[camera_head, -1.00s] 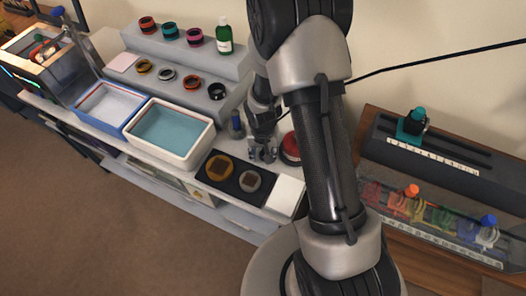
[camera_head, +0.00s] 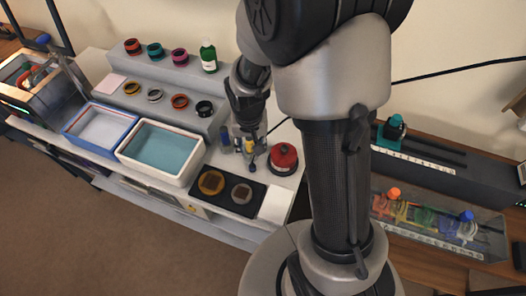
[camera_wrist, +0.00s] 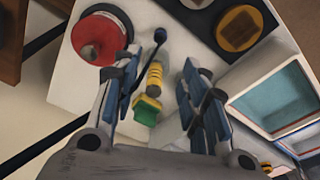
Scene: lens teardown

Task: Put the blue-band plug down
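My gripper (camera_head: 248,148) points down over the white bench top, between the dark lens tray and the red round thing. In the wrist view, my gripper's two blue-padded fingers (camera_wrist: 158,88) stand apart. A yellow ribbed piece (camera_wrist: 154,76) with a green and yellow block (camera_wrist: 147,110) shows between them, with a gap on the right finger's side. A dark-blue ball-ended stick (camera_wrist: 131,48) lies beside the left fingertip. I cannot make out a blue band on any plug.
A red round thing (camera_head: 283,158) sits right of my gripper. A dark tray (camera_head: 221,205) with two round pieces lies in front. A clear rack (camera_head: 435,218) with coloured pieces stands right. A white pad (camera_head: 276,204) lies at the bench edge.

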